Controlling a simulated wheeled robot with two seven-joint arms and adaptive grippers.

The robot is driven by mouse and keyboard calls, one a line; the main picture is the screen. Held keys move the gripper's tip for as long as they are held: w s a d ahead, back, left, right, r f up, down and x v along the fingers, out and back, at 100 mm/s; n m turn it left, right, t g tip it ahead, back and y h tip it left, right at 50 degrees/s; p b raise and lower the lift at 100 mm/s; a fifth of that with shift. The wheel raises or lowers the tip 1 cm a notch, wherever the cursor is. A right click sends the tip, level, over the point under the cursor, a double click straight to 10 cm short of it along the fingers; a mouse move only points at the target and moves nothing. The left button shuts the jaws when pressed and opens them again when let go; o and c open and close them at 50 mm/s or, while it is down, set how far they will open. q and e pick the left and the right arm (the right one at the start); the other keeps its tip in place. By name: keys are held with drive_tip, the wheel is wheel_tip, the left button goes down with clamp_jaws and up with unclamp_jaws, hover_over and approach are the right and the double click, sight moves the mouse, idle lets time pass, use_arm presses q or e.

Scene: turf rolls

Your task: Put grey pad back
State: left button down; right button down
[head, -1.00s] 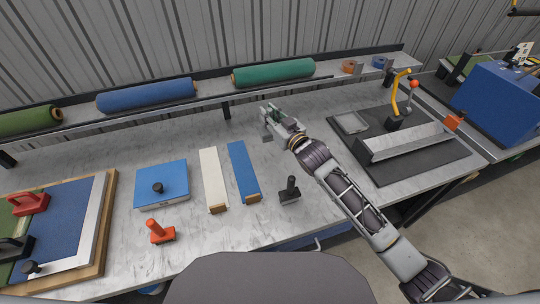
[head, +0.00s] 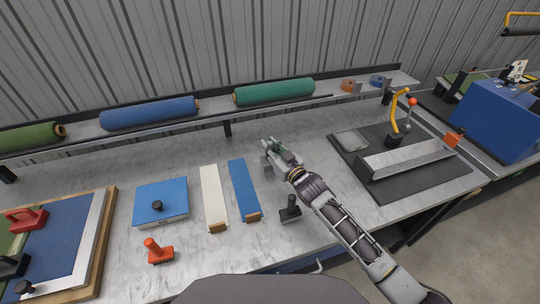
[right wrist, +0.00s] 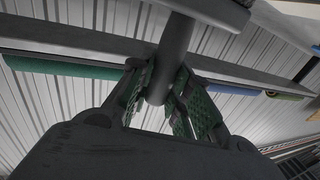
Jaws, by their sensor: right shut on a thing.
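My right gripper (head: 272,151) is over the back middle of the bench, right of the blue strip. Its green-lined fingers show in the right wrist view (right wrist: 160,98), closed around a round grey handle (right wrist: 176,45). The handle joins a flat grey part at the top of that view. In the head view a small grey block, the grey pad (head: 266,163), shows just below the fingertips. I cannot tell whether it touches the bench. A shallow grey tray (head: 351,140) lies on the black mat to the right. My left gripper is out of view.
The white strip (head: 212,190) and blue strip (head: 242,185) lie left of the gripper. A black-handled tool (head: 290,210) stands below it, an orange one (head: 157,252) further left. The black mat (head: 400,185) carries a metal bar. Rolls sit on the back shelf.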

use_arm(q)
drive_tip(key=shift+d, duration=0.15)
use_arm(e)
drive_tip(key=shift+f, duration=1.8)
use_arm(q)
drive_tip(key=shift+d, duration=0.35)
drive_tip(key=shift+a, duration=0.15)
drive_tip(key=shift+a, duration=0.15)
use_arm(e)
drive_tip(key=shift+f, duration=0.15)
drive_tip(key=c, duration=1.3)
unclamp_jaws()
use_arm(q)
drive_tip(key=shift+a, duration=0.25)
